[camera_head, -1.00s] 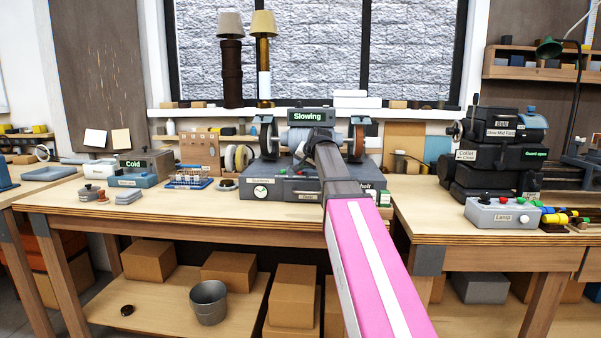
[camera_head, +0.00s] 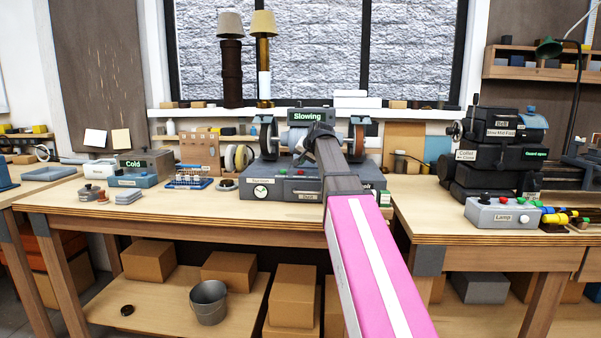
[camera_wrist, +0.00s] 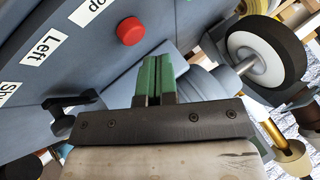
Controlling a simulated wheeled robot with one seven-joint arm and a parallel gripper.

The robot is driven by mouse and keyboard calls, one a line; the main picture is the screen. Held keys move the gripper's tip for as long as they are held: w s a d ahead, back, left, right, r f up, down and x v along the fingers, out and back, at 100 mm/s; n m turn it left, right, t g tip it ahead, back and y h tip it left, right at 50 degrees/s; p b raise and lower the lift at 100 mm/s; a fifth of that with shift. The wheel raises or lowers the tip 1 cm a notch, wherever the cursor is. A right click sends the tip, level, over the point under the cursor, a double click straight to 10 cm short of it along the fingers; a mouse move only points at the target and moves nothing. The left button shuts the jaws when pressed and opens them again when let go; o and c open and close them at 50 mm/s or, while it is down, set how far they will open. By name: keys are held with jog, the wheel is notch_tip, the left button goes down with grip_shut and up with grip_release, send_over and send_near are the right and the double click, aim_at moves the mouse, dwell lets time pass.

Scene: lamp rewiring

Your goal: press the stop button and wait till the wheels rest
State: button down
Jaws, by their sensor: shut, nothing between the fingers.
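The bench grinder (camera_head: 260,190) stands on the middle bench, and its sign (camera_head: 307,116) reads "Slowing". A left wheel (camera_head: 268,137) and a right wheel (camera_head: 358,137) sit on either side of its motor. In the wrist view, a red button (camera_wrist: 131,31) stands out from the grey housing, beside a partly cut-off label (camera_wrist: 90,9) ending in "op". My gripper (camera_wrist: 155,62) is shut and empty; its green fingertips appear below and right of the button, apart from it. In the head view my arm hides part of the grinder's front and the fingertips.
A pale-hubbed wheel (camera_wrist: 265,55) is at right in the wrist view. Small trays and a "Cold" unit (camera_head: 145,165) stand left of the grinder.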

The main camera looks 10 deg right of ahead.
aim_at(302, 171)
jog(key=shift+r, duration=2.35)
jog(key=shift+s, duration=0.1)
